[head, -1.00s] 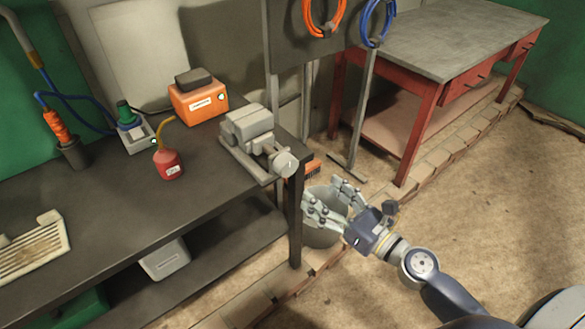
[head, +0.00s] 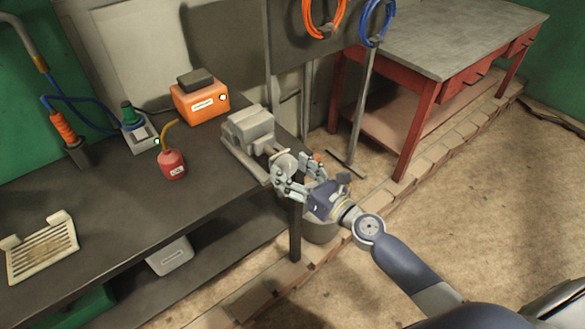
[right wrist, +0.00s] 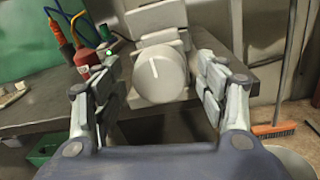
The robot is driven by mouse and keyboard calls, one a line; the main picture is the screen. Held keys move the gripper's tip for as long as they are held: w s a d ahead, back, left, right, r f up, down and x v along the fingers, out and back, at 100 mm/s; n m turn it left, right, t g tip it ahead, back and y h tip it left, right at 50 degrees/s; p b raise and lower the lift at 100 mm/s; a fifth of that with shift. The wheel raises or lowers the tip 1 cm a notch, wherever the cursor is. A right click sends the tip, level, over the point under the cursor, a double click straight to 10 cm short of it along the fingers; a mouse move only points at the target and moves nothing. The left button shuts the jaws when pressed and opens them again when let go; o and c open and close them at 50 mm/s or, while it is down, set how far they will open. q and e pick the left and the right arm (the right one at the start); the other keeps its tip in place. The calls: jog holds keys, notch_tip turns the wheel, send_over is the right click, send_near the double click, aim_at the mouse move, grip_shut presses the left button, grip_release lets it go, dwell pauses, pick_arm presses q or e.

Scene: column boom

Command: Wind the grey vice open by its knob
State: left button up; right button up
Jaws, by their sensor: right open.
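The grey vice (head: 247,128) sits on the right end of the dark workbench, its round knob (head: 284,165) facing the bench's right edge. In the right wrist view the knob (right wrist: 161,75) is a pale disc with a light line on its face, tilted slightly left of upright; the vice body (right wrist: 158,20) is behind it. My right gripper (head: 292,177) is open at the knob. In the right wrist view its fingers (right wrist: 160,92) stand on either side of the knob, with a visible gap on the right. I cannot tell whether they touch it. My left gripper is not in view.
A red oil can (head: 172,164), an orange box (head: 200,102) and a slotted tray (head: 42,249) stand on the workbench (head: 130,205). A grey bucket (head: 320,228) is on the floor below my right gripper. A broom (right wrist: 274,128) stands to the right.

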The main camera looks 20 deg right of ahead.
jog(key=c, duration=1.1)
jog(key=shift+o, duration=0.2)
